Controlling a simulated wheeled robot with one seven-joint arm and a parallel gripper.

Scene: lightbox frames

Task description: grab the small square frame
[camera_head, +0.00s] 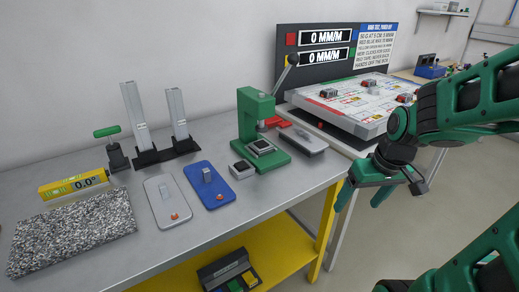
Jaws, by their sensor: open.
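A small square grey piece (243,169) with a darker top lies on the grey bench, just in front of the green press; it looks like the small square frame. Another dark square piece with a pale rim (261,147) sits on the press base, under the ram. At this size I cannot tell whether either has an open middle. My gripper (357,206) is open and empty, pointing down beyond the bench's right edge, to the right of both pieces and apart from them.
The green press (251,116) with its raised lever stands beside the square pieces. A blue plate (209,184) and a grey plate (167,201) lie to the left. A granite slab (72,236) is at far left. A tilted board (345,105) stands at the back right.

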